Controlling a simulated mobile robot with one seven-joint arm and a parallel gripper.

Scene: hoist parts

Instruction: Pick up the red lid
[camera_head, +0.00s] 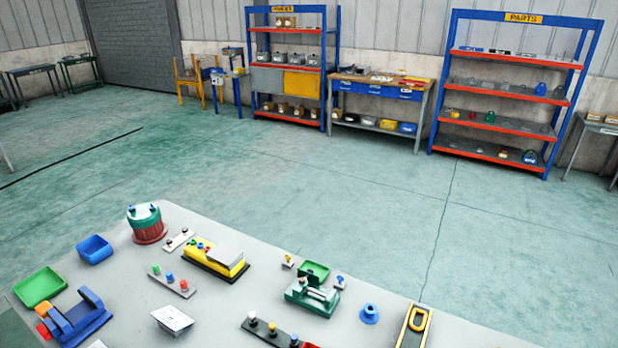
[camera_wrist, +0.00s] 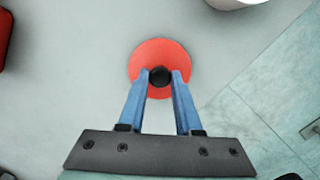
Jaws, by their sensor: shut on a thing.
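The red lid (camera_wrist: 160,53) is a round disc with a black knob (camera_wrist: 159,76) at its middle, seen from above in the wrist view. My gripper (camera_wrist: 160,80) has its two blue fingers on either side of the black knob, shut on it. I cannot tell whether the lid rests on the grey surface or is held above it. In the head view I cannot make out my gripper or this lid.
In the wrist view a red object (camera_wrist: 4,40) is at the left edge and a white round object (camera_wrist: 236,2) at the top. The grey table (camera_head: 225,310) in the head view carries several coloured fixtures, including a green-topped drum (camera_head: 147,224) and blue bin (camera_head: 94,249).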

